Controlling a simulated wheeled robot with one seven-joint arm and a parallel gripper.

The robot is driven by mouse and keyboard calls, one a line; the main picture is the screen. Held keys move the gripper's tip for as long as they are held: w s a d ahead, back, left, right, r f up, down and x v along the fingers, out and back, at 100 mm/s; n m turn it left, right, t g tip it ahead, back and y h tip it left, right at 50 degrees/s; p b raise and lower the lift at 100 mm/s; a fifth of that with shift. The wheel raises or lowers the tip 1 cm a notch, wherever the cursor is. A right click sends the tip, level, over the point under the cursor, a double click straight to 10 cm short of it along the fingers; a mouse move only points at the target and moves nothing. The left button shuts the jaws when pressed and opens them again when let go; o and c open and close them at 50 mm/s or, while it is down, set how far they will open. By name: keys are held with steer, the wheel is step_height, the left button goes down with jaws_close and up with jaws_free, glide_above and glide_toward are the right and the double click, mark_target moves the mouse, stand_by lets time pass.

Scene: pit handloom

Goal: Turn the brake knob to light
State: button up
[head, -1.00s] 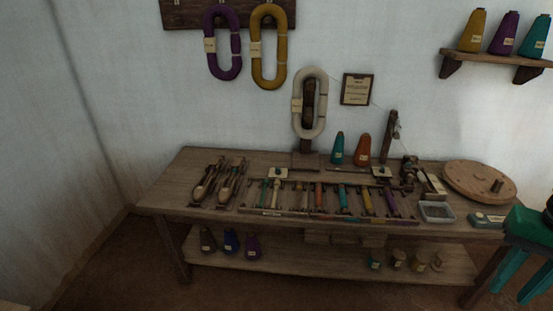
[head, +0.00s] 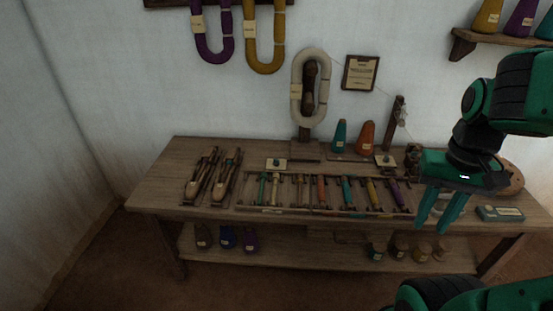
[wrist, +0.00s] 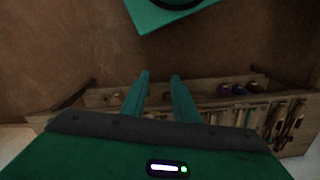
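My gripper (head: 438,212) hangs in front of the right part of the wooden bench (head: 156,196), fingers pointing down, apart and empty. Its two teal fingers also show apart in the wrist view (wrist: 160,76). Two small pale plates with a dark knob-like piece sit on the bench top: a left plate (head: 276,164) before the white skein stand, and a right plate (head: 385,161) near the upright wooden post (head: 394,122). Their lettering is too small to read, so I cannot tell which bears the brake knob or how it is set. My gripper touches neither.
A rack of coloured bobbins (head: 321,190) lies along the bench front, with wooden shuttles (head: 228,178) to its left. Teal (head: 339,136) and orange (head: 366,138) cones stand behind. A white skein (head: 297,88) rises at the back. My arm hides much of the bench's right end.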

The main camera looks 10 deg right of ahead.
steer(key=w+d+r+n, duration=0.1)
steer(key=w+r+n, duration=0.2)
steer(key=w, duration=0.9)
steer(key=n+t+y, duration=0.3)
steer(key=n+t, duration=0.1)
steer(key=n, duration=0.8)
glide_above(276, 160)
steer(key=s+d, duration=0.3)
step_height(276, 160, down, 21)
steer(key=shift+g, duration=0.3)
steer(key=x, duration=0.9)
steer(key=shift+w+f, duration=0.15)
steer(key=shift+f, duration=0.05)
